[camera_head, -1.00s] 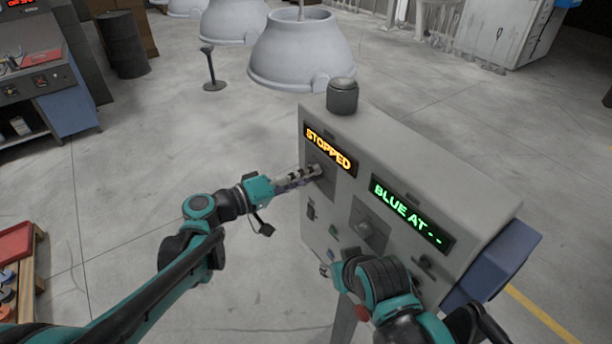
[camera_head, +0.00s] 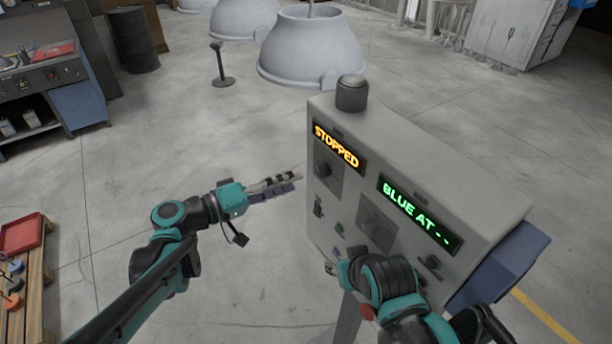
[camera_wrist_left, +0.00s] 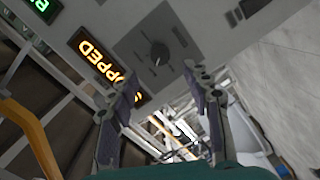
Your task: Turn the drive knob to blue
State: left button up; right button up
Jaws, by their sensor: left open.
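The control box (camera_head: 420,160) stands at the right with an orange "STOPPED" display (camera_head: 337,147) and a green "BLUE AT --" display (camera_head: 419,213). A dark knob (camera_head: 325,170) sits on a square plate below "STOPPED"; it also shows in the left wrist view (camera_wrist_left: 160,54). Which knob is the drive knob is not labelled legibly. My left gripper (camera_head: 290,182) is open and empty, just left of this knob and apart from it. In the left wrist view its fingers (camera_wrist_left: 160,80) point at the panel. My right gripper (camera_head: 334,267) is low by the panel, mostly hidden by its arm.
A second plate (camera_head: 377,222) and small switches share the panel. A dark button-like cap (camera_head: 351,93) tops the box. A workbench (camera_head: 50,75) stands far left, a wooden rack (camera_head: 30,290) near left. Floor left of the box is clear.

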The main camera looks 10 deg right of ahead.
pick_arm(q)
jog(key=shift+v, duration=2.4)
jog(key=shift+d, duration=0.1)
